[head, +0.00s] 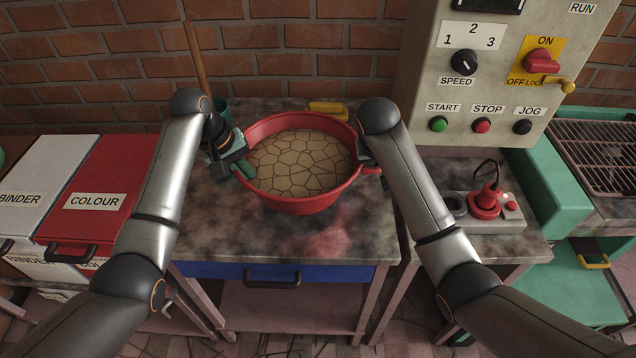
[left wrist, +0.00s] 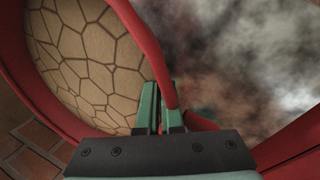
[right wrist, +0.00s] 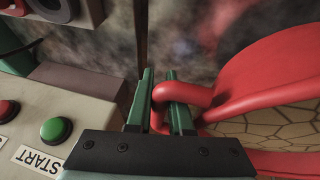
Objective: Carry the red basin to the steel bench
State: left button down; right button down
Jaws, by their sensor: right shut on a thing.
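The red basin (head: 303,204), a wide tub filled with cracked tan material, is over the middle of the steel bench (head: 215,225). I cannot tell whether its base touches the top. It looks about level. My right gripper (right wrist: 160,100) is shut on the basin's right loop handle (right wrist: 185,93). My left gripper (head: 246,168) is at the basin's left side. In the left wrist view its green fingers (left wrist: 160,105) are close together at the left handle (left wrist: 163,75), and the overlap hides whether they clamp it.
A control cabinet (head: 425,110) stands to the right, beside a red plug unit (head: 487,207). Binder and red colour bins (head: 100,180) are at left. The bench front is clear.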

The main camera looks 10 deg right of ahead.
pick_arm(q)
jog(key=shift+w+a+r, duration=0.1)
jog(key=shift+w+r, duration=0.1)
jog(key=shift+w, duration=0.05)
pick_arm(e)
jog(key=shift+w+d+r, duration=0.1)
jog(key=shift+w+d, duration=0.05)
pick_arm(q)
jog(key=shift+s, duration=0.1)
jog(key=shift+f, duration=0.15)
